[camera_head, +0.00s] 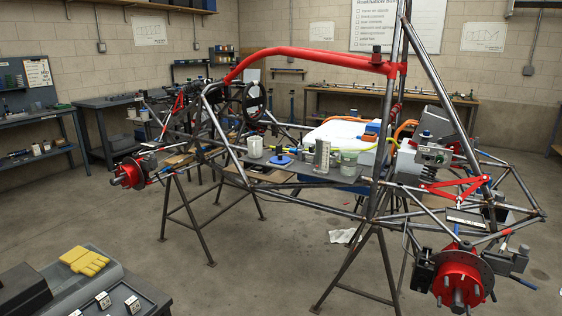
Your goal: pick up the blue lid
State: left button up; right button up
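A round blue lid (282,159) with a small raised middle lies near the centre of the camera_head view. It rests on a grey panel inside the tube chassis (315,184). A grey upright block (322,157) and a translucent greenish cup (348,163) stand just to its right. A pale cup (255,146) stands to its left. Chassis tubes run in front of and behind this spot. Neither of my grippers shows in this view, and nothing touches the lid from above.
The chassis stands on trestles (190,225), with a red hub (462,277) sticking out at front right. A bench at front left holds a yellow glove (84,261) and a tray. A white tank (340,134) sits behind the lid. The floor in the front middle is mostly clear.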

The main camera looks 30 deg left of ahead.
aim_at(280, 160)
jog(key=i+j+u, duration=0.2)
jog(key=i, duration=0.45)
jog(key=i+j+u, duration=0.25)
jog(key=i, duration=0.45)
